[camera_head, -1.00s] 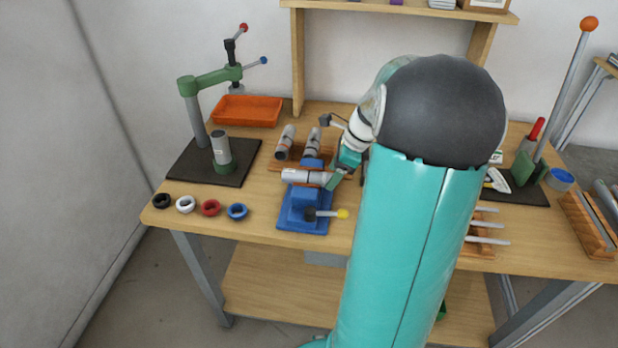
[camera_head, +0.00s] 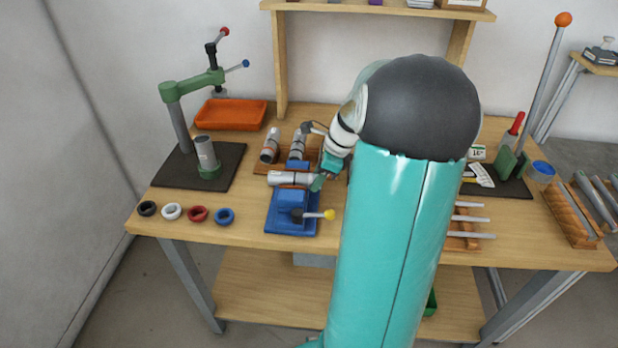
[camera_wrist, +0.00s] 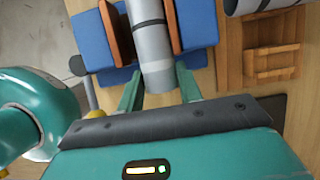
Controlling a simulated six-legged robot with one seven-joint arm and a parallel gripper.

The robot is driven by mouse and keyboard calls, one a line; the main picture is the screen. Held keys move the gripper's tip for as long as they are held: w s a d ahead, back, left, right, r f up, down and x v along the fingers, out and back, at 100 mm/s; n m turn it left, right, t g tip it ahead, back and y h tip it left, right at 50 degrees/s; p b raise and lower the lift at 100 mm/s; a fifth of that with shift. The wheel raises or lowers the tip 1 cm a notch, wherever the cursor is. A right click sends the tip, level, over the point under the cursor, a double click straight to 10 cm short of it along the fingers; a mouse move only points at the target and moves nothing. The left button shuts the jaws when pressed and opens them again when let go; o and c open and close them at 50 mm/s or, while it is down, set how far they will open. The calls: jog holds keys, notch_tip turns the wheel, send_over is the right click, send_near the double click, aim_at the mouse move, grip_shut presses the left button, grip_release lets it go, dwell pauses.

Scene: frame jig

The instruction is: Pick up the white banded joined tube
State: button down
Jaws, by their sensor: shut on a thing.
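The joined tube (camera_head: 290,178) is pale grey-white with a thin dark ring and lies level across the blue vise (camera_head: 285,222). In the wrist view the tube (camera_wrist: 150,45) runs between the vise's two brown jaw pads, and a dark ring shows around it. I cannot tell whether the pads touch it. My gripper (camera_head: 319,181) is at the tube's right end. In the wrist view my gripper (camera_wrist: 157,88) has its green fingers on either side of the tube's near end, shut on it. The finger contact is partly hidden by the gripper body.
Two more tubes (camera_head: 270,146) lie in a wooden rack just behind the vise. A yellow-knobbed vise handle (camera_head: 329,214) sticks out in front. A green press (camera_head: 180,115) stands left, with several coloured rings (camera_head: 198,214) near the front edge. My arm hides the bench's middle.

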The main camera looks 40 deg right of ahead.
jog(key=shift+r, duration=0.6)
notch_tip(320, 180, up, 2)
jog(key=shift+r, duration=0.15)
jog(key=s+a+r, duration=0.6)
jog(key=a+r, duration=0.3)
jog(key=a, duration=0.3)
jog(key=shift+s+a+r, duration=0.15)
jog(key=shift+a+r, duration=0.05)
jog(key=shift+a, duration=0.1)
